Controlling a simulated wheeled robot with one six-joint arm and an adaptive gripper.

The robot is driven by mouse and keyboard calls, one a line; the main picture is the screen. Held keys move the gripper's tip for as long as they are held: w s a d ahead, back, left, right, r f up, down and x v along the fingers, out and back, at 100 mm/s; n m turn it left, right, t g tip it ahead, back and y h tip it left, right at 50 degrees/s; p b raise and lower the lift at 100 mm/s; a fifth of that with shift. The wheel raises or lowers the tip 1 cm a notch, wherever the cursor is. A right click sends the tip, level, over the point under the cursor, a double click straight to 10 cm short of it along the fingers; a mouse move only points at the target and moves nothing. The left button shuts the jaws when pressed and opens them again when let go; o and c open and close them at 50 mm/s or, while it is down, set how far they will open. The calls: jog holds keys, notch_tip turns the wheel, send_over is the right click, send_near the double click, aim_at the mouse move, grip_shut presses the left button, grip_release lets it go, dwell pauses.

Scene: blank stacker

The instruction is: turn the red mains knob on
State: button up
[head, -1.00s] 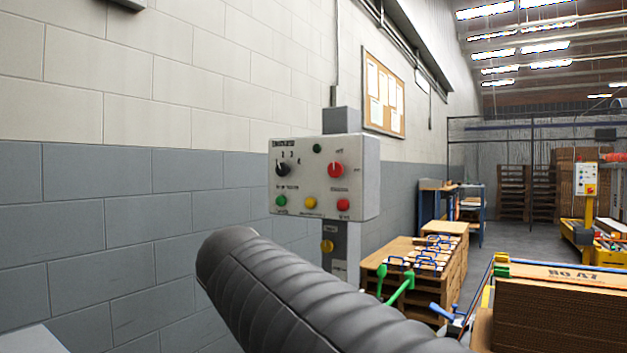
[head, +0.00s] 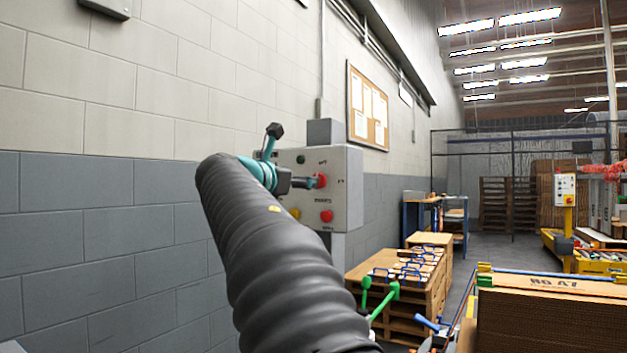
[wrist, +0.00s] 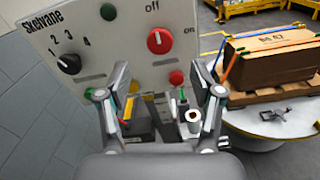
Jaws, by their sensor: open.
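The red mains knob (wrist: 160,41) is on the grey control panel (wrist: 115,42), with "off" above it and "on" to its right in the wrist view. Its white pointer line stands about upright, toward "off". In the head view the knob (head: 320,180) shows at the tip of my gripper (head: 303,182). In the wrist view my gripper (wrist: 158,100) is open, its two fingers apart and below the knob in the picture. Nothing shows between the fingertips. In the head view my arm hides the panel's left part, and I cannot tell whether a finger touches the knob.
The panel also bears a black selector knob (wrist: 69,63), a green lamp (wrist: 108,11) and a red button (wrist: 176,78) below the mains knob. A strapped carton (head: 545,310) stands at right.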

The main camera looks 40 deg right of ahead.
jog(key=p+x, duration=0.1)
jog(key=x, duration=0.8)
jog(key=c, duration=1.1)
jog(key=shift+a, duration=0.15)
jog(key=shift+c, duration=0.2)
